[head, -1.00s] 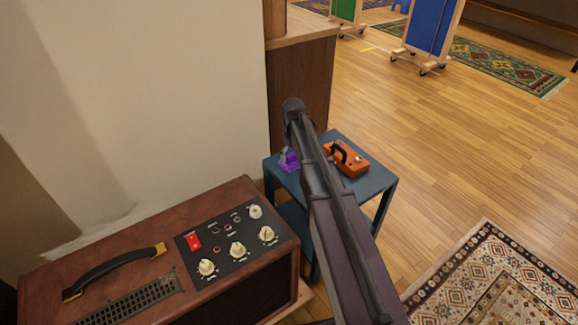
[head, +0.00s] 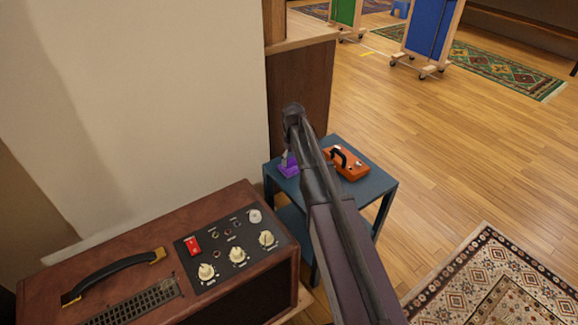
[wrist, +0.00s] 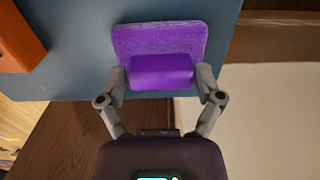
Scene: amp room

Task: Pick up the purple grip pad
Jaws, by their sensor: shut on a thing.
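The purple grip pad (wrist: 160,40) is a flat purple plate with a raised block on it. In the wrist view it is at the top middle, over the blue-grey table top (wrist: 80,55). My gripper (wrist: 162,75) is shut on the pad's raised block, with one finger on each side of it. In the head view the pad (head: 288,166) shows at the left part of the small table (head: 362,191), partly hidden by my arm. I cannot tell whether the pad touches the table top.
An orange box with a black handle (head: 347,162) sits on the same table, right of my arm; its edge also shows in the wrist view (wrist: 18,40). A brown amplifier (head: 150,250) stands at the front left. A wooden cabinet (head: 300,90) and pale wall are close behind the table.

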